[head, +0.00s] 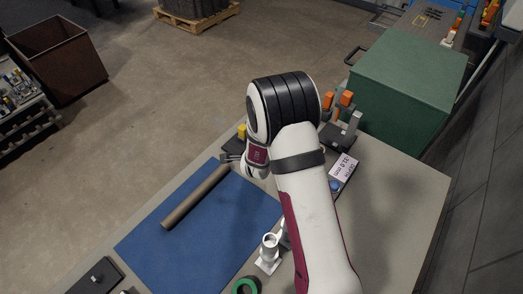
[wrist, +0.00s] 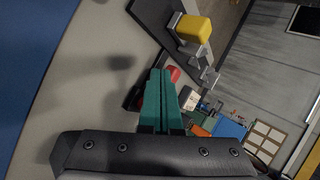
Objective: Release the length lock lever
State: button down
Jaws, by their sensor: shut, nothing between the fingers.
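My gripper shows in the wrist view as two teal fingers (wrist: 160,98) pressed together with nothing between them. In the head view its tip (head: 228,157) is partly hidden by my wrist, near the far edge of the blue mat. A yellow block (wrist: 193,28) on a dark fixture (wrist: 172,22) lies beyond the fingertips, apart from them; the yellow part also shows in the head view (head: 241,131). A red rounded part (wrist: 174,73) with black beside it is just behind the fingertips; contact cannot be told. I cannot tell which part is the length lock lever.
A brown tube (head: 195,197) lies across the blue mat (head: 150,247). Orange-handled clamps (head: 345,99), a depth sign (head: 344,167) and a green box (head: 410,85) stand to the right. A white stand (head: 268,254) and green ring (head: 246,286) are near the front.

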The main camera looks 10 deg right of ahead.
jog(key=shift+w, duration=0.75)
jog(key=shift+w, duration=0.15)
jog(key=s+a+r, duration=0.5)
jog(key=r, duration=0.1)
jog(key=shift+r, duration=0.4)
jog(key=shift+s, duration=0.1)
jog(key=s+r+n+g+y, duration=0.2)
jog(key=s+r+n, duration=0.3)
jog(key=s, duration=0.3)
jog(key=s+r+n+g+y, duration=0.25)
jog(key=s+r+n, duration=0.2)
jog(key=s, duration=0.35)
jog(key=s+d+r+n+g, duration=0.1)
jog(key=s+d+n+g, duration=0.1)
jog(key=s, duration=0.7)
jog(key=s+d+r+n+g+h, duration=0.1)
jog(key=s+d+n+g, duration=0.1)
jog(key=s, duration=0.7)
jog(key=shift+s+d+r+n+g, duration=0.2)
jog(key=shift+s+d+n+g, duration=0.2)
jog(key=shift+d, duration=0.25)
